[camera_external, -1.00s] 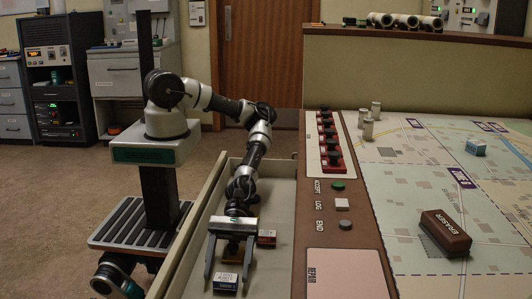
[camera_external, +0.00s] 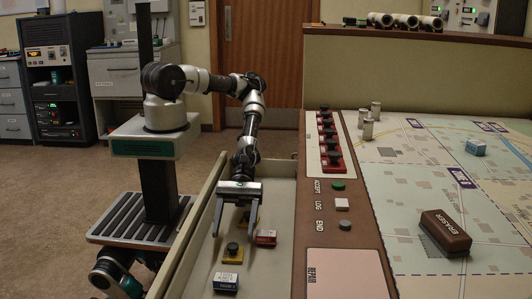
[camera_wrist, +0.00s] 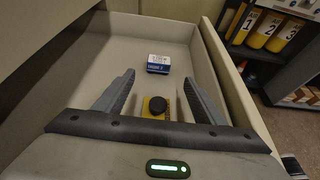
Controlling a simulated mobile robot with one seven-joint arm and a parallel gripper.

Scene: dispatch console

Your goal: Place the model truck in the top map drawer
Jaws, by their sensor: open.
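A yellow piece with a black round top (camera_external: 232,252) lies in the drawer. It also shows in the wrist view (camera_wrist: 157,107). A blue-and-white block (camera_external: 226,283) lies nearer the front and also shows in the wrist view (camera_wrist: 158,66). A red-and-white block (camera_external: 266,237) lies by the right wall. My gripper (camera_external: 235,232) is open and empty above the drawer, fingers pointing down. More yellow shows partly hidden behind it.
A blue block (camera_external: 476,148) and a brown eraser (camera_external: 446,232) sit on the map table (camera_external: 420,180). Small metal cylinders (camera_external: 369,122) stand near its edge. Red switches and buttons line the console beside the drawer. The drawer's walls stand close to the gripper.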

